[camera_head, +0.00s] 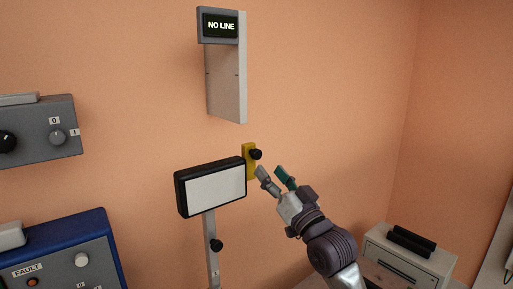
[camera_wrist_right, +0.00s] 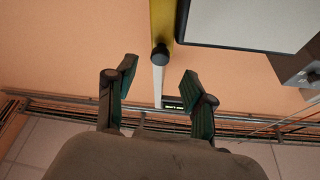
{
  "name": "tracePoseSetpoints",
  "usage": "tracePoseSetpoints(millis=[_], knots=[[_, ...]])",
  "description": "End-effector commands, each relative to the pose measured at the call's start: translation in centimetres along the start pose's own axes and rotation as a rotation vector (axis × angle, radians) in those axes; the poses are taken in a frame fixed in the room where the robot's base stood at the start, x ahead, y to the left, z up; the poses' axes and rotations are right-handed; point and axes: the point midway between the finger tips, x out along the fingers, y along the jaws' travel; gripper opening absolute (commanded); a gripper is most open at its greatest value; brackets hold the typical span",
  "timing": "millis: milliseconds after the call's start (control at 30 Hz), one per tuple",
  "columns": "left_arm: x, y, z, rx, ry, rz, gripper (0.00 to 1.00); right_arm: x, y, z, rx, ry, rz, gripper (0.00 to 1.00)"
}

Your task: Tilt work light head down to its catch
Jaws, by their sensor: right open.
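The work light head (camera_head: 212,188), a white panel in a black frame, sits on a grey post (camera_head: 213,258) and faces me slightly turned. It also shows at the top right of the right wrist view (camera_wrist_right: 250,20). A yellow bracket (camera_head: 249,172) with a black knob (camera_head: 256,154) stands at its right edge. My right gripper (camera_head: 271,171) is open just below and right of the knob. In the right wrist view the knob (camera_wrist_right: 160,54) appears between the open fingertips, and no contact shows. My left gripper is not in view.
A "NO LINE" display (camera_head: 221,25) hangs on a panel above the light. A grey control box (camera_head: 40,130) and a blue "FAULT" box (camera_head: 60,255) are at left. A pale cabinet (camera_head: 410,258) stands at lower right. The wall right of the light is bare.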

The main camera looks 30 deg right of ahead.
Motion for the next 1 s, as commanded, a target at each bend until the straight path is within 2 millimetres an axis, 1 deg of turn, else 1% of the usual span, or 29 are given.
tracePoseSetpoints(millis=[33,100,200,300,400,500,767,800,833,967,1000], knots=[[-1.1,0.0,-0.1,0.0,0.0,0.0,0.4,1.5,-0.1,-0.5,0.002,0.0,0.001,0.53],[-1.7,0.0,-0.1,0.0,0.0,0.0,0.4,2.9,-0.1,-0.5,0.003,0.0,0.0,0.53],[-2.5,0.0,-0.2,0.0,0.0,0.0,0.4,4.7,-0.1,-0.4,0.001,-0.001,0.001,0.53],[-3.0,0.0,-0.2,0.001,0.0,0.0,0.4,6.0,0.0,-0.2,0.001,-0.002,0.002,0.53],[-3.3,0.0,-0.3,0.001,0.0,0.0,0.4,6.9,0.0,-0.1,0.001,-0.001,0.001,0.53],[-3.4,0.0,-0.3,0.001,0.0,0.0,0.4,7.3,0.0,0.0,0.0,-0.001,0.001,0.53],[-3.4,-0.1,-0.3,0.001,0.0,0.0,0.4,7.4,0.0,0.1,0.0,-0.001,0.001,0.53],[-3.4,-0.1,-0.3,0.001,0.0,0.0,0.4,7.4,0.0,0.1,0.0,-0.001,0.001,0.51],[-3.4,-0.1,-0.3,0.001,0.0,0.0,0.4,7.4,0.0,0.1,0.0,-0.001,0.001,0.46],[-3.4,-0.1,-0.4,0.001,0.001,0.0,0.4,7.4,0.0,0.1,0.0,-0.001,0.001,0.25],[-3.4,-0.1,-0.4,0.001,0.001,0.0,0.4,7.4,0.0,0.1,0.0,-0.001,0.001,0.18]])
